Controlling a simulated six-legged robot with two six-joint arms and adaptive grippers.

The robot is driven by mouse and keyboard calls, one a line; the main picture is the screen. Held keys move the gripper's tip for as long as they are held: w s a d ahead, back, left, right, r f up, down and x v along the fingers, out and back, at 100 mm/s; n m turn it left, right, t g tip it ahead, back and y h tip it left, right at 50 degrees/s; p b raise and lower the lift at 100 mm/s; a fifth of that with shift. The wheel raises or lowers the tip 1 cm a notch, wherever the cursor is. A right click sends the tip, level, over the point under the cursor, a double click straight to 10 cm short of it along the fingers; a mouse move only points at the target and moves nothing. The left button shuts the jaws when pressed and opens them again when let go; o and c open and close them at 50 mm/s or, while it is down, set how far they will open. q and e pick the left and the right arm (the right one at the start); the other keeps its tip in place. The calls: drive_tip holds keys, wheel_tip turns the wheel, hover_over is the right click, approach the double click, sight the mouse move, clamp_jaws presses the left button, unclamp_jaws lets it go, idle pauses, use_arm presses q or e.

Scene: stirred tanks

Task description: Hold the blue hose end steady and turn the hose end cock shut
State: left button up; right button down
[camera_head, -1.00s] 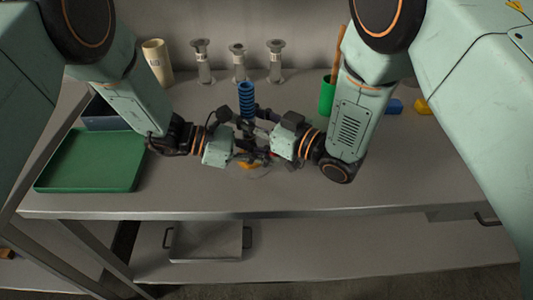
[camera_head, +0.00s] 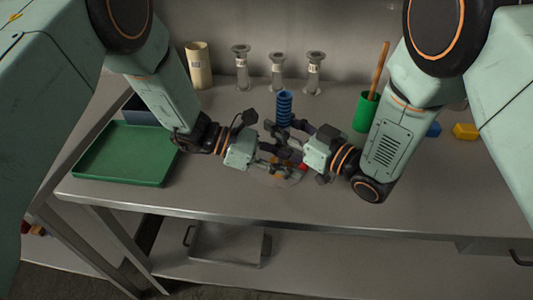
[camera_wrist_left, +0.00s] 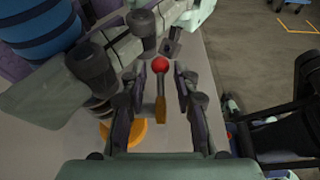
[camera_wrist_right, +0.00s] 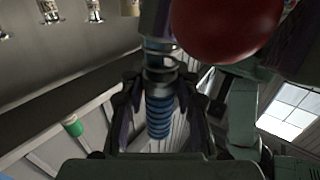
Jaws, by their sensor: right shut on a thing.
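The blue ribbed hose (camera_head: 284,108) stands up behind my grippers in the head view. In the right wrist view the hose (camera_wrist_right: 160,115) runs between the fingers of my right gripper (camera_wrist_right: 160,62). This gripper (camera_head: 300,138) is shut on the hose end, near a dark fitting. My left gripper (camera_wrist_left: 158,98) is open, one finger on each side of the lever, with visible gaps. In the head view this gripper (camera_head: 276,158) partly hides the cock.
A green tray (camera_head: 125,155) lies at the left of the bench. Several objects stand at the back: a beige cylinder (camera_head: 199,66), metal flanged pieces (camera_head: 278,72) and a green cup (camera_head: 365,112). A yellow block (camera_head: 465,131) lies at the right. The bench front is clear.

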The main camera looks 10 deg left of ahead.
use_arm(q)
drive_tip(key=v, duration=1)
